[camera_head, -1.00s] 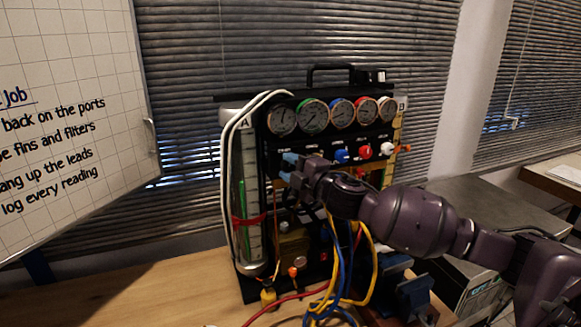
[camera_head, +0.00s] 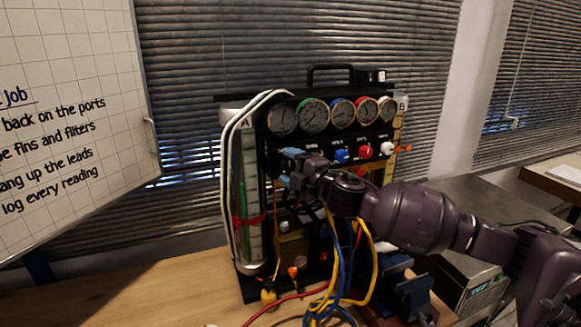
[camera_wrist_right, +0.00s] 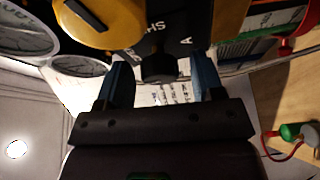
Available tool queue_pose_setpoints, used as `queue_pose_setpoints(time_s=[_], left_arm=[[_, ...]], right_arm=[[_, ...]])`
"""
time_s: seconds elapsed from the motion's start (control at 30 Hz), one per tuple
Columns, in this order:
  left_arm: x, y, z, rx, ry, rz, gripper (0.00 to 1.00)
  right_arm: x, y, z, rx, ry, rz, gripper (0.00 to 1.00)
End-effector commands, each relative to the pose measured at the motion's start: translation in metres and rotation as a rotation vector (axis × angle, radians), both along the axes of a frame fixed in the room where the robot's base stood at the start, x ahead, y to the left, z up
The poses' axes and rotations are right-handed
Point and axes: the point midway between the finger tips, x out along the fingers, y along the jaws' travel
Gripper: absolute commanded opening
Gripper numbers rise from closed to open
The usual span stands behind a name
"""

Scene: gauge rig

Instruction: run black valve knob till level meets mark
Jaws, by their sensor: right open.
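My right gripper (camera_head: 286,167) is open at the left part of the rig's panel in the head view. In the right wrist view the black valve knob (camera_wrist_right: 158,66) sits between the two blue fingers of the gripper (camera_wrist_right: 162,82), with gaps on both sides. The gripper hides this knob in the head view. The clear gauge tube (camera_head: 250,185) marked A stands at the rig's left. A green strip (camera_head: 242,200) shows along it, and a red band (camera_head: 249,221) crosses it. The exact liquid level is too small to tell. My left gripper is not in view.
A blue knob (camera_head: 341,156), a red knob (camera_head: 365,152) and a white knob (camera_head: 388,148) line the panel to the right, below several dials (camera_head: 313,115). A yellow knob (camera_wrist_right: 103,18) is close in the wrist view. Loose cables (camera_head: 345,275) hang below my arm.

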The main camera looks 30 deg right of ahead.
Motion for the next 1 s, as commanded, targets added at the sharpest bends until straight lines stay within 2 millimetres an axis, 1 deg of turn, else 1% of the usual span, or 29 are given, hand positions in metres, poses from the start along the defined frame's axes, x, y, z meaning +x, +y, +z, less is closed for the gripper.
queue_pose_setpoints(time_s=[0.17, 0.27, 0.53, 0.8, 1.0], left_arm=[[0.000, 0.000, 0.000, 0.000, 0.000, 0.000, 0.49], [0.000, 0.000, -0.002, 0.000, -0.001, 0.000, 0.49], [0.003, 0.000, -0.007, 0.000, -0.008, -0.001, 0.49], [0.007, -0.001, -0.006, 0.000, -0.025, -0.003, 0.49], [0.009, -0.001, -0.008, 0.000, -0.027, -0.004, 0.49]], right_arm=[[-0.002, -0.001, -0.001, 0.001, 0.001, -0.001, 0.61], [-0.008, -0.002, -0.002, 0.001, 0.002, -0.001, 0.61], [-0.042, -0.007, -0.005, 0.000, 0.002, -0.002, 0.61], [-0.077, -0.012, -0.006, 0.001, 0.002, -0.001, 0.61], [-0.096, -0.015, -0.007, 0.001, 0.001, -0.001, 0.61]])
